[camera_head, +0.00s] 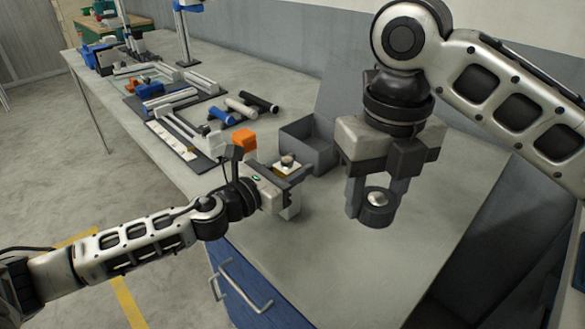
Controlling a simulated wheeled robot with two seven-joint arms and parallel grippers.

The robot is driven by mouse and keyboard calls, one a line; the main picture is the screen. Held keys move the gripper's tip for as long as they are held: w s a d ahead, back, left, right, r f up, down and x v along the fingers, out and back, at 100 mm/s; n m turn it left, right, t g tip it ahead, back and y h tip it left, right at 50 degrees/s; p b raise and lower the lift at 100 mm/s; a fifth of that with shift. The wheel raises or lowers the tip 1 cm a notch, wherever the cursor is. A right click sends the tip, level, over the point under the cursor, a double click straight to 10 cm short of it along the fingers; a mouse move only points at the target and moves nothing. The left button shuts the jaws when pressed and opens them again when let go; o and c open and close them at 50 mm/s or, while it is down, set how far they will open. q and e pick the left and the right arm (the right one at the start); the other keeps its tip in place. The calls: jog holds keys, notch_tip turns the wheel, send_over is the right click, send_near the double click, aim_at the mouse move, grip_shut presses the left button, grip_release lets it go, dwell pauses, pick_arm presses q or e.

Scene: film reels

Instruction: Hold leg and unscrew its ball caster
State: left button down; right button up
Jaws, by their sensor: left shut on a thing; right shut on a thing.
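My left gripper (289,178) is shut on the leg (285,169) above the grey table. The leg's upper end shows as a pale and brass-coloured square with a small round knob on it; the rest is mostly hidden by the jaws. My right gripper (377,200) points down and is shut on the ball caster (378,213), a dark grey round housing with a shiny metal ball. The caster is to the right of the leg and apart from it in the picture.
An open grey box (309,153) stands behind the grippers. An orange block (244,139), dark and blue cylinders (240,107) and trays of parts (168,98) lie further left and back. The table's front right (370,275) is bare. Blue drawers (240,287) are below the edge.

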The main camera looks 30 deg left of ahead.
pick_arm(q)
jog(key=shift+r, duration=0.1)
jog(key=c, duration=0.9)
grip_release()
jog(key=shift+f, duration=0.2)
